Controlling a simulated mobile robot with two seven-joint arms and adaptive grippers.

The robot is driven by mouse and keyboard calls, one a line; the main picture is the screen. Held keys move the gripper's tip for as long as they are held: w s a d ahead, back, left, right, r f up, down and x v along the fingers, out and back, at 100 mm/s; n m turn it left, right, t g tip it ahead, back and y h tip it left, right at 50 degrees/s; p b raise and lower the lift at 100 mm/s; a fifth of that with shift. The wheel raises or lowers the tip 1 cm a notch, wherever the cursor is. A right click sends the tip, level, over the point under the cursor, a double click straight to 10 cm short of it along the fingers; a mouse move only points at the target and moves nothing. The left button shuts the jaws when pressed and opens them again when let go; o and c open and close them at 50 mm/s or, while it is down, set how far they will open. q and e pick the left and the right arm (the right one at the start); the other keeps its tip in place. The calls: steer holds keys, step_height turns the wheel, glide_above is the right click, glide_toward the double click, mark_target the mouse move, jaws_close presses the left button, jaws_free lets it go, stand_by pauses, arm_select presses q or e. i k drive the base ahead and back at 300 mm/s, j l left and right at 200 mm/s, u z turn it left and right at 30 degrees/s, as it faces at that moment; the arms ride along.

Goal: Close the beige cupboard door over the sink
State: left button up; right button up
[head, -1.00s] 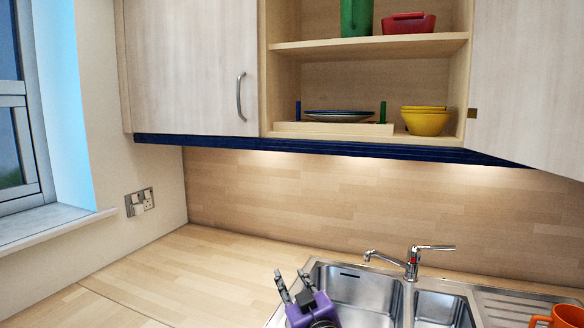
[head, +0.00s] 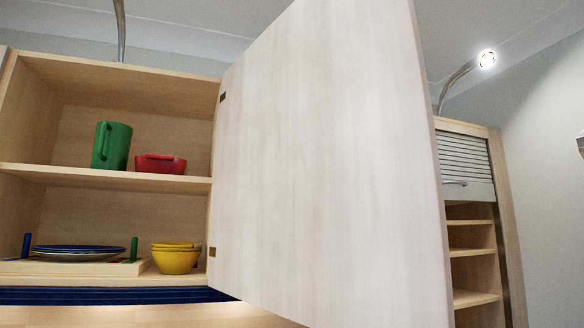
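The beige cupboard door (head: 330,160) stands open in the middle of the head view, swung out toward me. Its hinges are on its left edge, at the right side of the open cupboard (head: 120,180). I see its broad pale face, and no handle shows on it. The sink is out of view now. Neither of my grippers is in view.
The cupboard holds a green jug (head: 111,146), a red dish (head: 160,164), stacked yellow bowls (head: 175,259) and plates (head: 78,252) on a rack. To the right is a unit with a roller shutter (head: 462,170) and open shelves. A lit lamp (head: 487,60) hangs above.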

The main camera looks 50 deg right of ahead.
mark_target(328, 209)
steer(key=k+l, duration=0.1)
steer(key=l, duration=0.6)
steer(key=k+l, duration=0.1)
steer(key=l, duration=0.6)
steer(key=k+l, duration=0.1)
steer(key=l, duration=0.6)
steer(key=k+z, duration=0.1)
